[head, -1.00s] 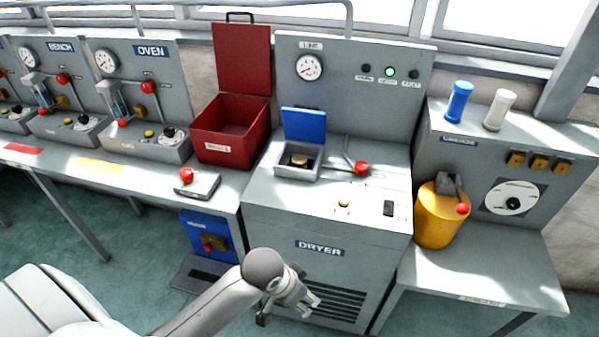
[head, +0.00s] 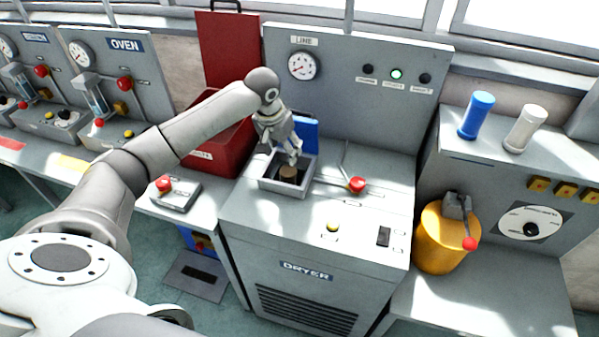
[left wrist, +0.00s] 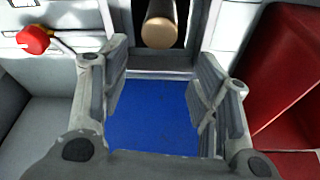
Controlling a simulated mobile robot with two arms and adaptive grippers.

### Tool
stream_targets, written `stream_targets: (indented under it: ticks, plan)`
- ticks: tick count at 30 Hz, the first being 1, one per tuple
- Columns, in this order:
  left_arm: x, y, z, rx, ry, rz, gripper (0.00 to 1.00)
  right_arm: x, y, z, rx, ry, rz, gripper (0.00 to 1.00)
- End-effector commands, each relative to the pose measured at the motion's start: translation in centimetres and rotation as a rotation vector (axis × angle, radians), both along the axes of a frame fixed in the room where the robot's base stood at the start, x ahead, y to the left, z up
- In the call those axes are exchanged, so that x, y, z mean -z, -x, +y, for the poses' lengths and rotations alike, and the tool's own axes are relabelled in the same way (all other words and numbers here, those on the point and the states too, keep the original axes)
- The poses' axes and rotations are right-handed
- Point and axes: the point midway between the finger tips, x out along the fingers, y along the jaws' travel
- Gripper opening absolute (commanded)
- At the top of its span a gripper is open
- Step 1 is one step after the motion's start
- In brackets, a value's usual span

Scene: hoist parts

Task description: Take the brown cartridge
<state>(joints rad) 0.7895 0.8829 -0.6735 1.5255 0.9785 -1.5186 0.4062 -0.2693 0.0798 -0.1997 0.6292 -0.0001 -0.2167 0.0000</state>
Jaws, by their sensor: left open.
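The brown cartridge (head: 289,173) stands in the open square well (head: 284,187) on top of the dryer. In the left wrist view its round tan end (left wrist: 159,32) shows at the top, just beyond my fingertips. My left gripper (head: 284,150) is above the back of the well, in front of the raised blue lid (head: 306,136). In the left wrist view the fingers of the left gripper (left wrist: 160,75) are spread apart with nothing between them, and the blue lid (left wrist: 152,118) lies behind the gap. My right gripper is not in view.
An open red box (head: 222,135) stands close left of the well. A red-knobbed lever (head: 356,184) is to the right of the well. A yellow canister (head: 440,240) and blue and white cylinders (head: 477,115) are further right. The dryer's front top is mostly clear.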

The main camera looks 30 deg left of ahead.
Motion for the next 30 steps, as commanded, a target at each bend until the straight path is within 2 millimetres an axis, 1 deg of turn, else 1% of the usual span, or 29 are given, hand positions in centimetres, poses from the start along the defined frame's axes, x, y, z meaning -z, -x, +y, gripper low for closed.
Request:
stream_targets:
  ticks: [2, 4, 5, 9, 12, 13, 14, 16, 21, 23, 26, 30]
  plan:
    - [0.6, -0.2, 0.2, -0.006, 0.001, 0.005, 0.56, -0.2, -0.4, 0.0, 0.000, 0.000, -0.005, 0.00]
    - [1.7, -0.4, 0.1, -0.006, 0.003, 0.006, 0.56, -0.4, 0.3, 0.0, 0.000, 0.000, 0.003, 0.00]
    - [2.3, -0.5, 0.1, -0.005, 0.002, 0.006, 0.56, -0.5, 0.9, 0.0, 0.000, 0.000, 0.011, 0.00]
    - [4.2, -1.2, 0.1, -0.005, 0.002, 0.003, 0.56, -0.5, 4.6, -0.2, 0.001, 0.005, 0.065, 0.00]
    - [5.0, -1.3, 0.1, -0.003, 0.001, 0.002, 0.56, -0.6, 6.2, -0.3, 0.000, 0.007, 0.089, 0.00]
    - [5.1, -1.4, 0.1, -0.003, 0.001, 0.002, 0.56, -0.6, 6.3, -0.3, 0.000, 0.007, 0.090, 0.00]
    - [5.2, -1.4, 0.1, -0.003, 0.001, 0.001, 0.56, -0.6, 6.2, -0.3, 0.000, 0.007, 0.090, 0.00]
    - [5.7, -1.6, 0.0, -0.003, 0.001, 0.002, 0.56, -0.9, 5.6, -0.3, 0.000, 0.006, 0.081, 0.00]
    - [7.6, -2.2, -0.2, -0.003, 0.001, 0.003, 0.56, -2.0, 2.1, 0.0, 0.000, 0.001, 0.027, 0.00]
    - [8.5, -2.4, -0.2, -0.003, 0.001, 0.003, 0.56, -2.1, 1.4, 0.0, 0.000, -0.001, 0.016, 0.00]
    - [9.4, -2.7, -0.2, -0.003, 0.001, 0.001, 0.56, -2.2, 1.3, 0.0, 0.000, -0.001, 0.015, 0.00]
    - [10.1, -2.9, -0.2, -0.001, 0.000, 0.000, 0.56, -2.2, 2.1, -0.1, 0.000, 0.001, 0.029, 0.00]
